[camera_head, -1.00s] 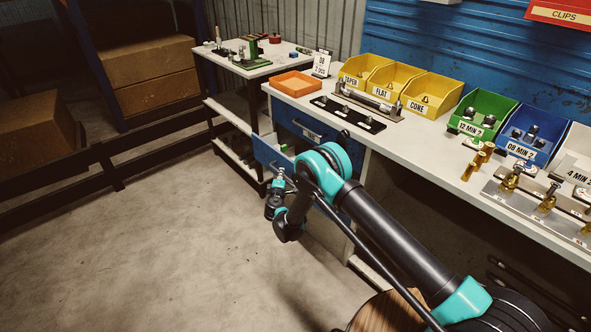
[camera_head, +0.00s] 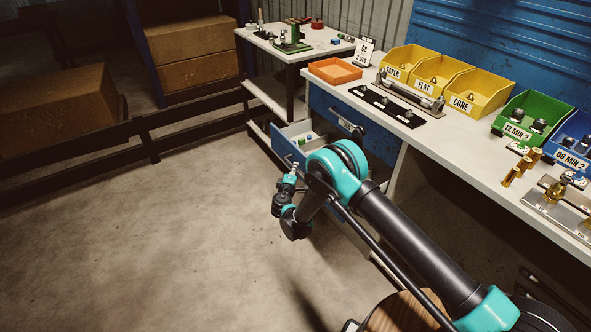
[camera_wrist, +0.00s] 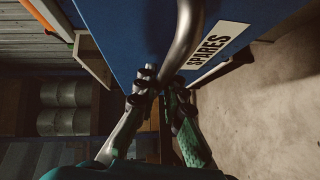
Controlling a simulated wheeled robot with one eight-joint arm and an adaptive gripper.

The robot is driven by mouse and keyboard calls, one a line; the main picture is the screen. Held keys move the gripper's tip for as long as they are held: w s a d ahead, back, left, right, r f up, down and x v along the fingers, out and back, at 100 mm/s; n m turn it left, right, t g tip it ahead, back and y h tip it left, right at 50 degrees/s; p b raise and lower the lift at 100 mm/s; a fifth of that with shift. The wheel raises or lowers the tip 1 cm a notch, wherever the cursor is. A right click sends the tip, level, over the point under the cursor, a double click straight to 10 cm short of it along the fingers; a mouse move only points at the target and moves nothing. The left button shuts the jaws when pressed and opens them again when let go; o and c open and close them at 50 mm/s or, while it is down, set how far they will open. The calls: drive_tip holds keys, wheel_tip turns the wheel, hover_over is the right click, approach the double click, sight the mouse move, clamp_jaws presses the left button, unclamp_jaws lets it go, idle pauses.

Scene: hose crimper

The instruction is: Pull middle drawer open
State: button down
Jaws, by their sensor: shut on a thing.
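The middle drawer (camera_head: 283,148) is a blue drawer under the bench, standing out from the cabinet. Its pale inside and a few small green and blue items show in the head view. In the wrist view its blue front (camera_wrist: 125,30) bears a white SPARES label (camera_wrist: 217,45) and a curved grey metal handle (camera_wrist: 187,30). My gripper (camera_wrist: 158,95) is shut on the handle, with one finger on each side of it. In the head view my gripper (camera_head: 290,176) is small, at the drawer's front, and my arm hides part of the drawer.
The blue drawer above (camera_head: 333,112) is shut. On the bench stand an orange tray (camera_head: 335,71), yellow bins (camera_head: 415,70) and a green bin (camera_head: 525,120). A dark rail (camera_head: 145,140) runs along the left. The floor in front of the drawer is clear.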

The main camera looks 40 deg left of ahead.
drive_tip(key=c, duration=1.6)
unclamp_jaws()
drive_tip(key=v, duration=0.7)
drive_tip(key=shift+s+d, duration=0.15)
drive_tip(key=shift+s, duration=0.1)
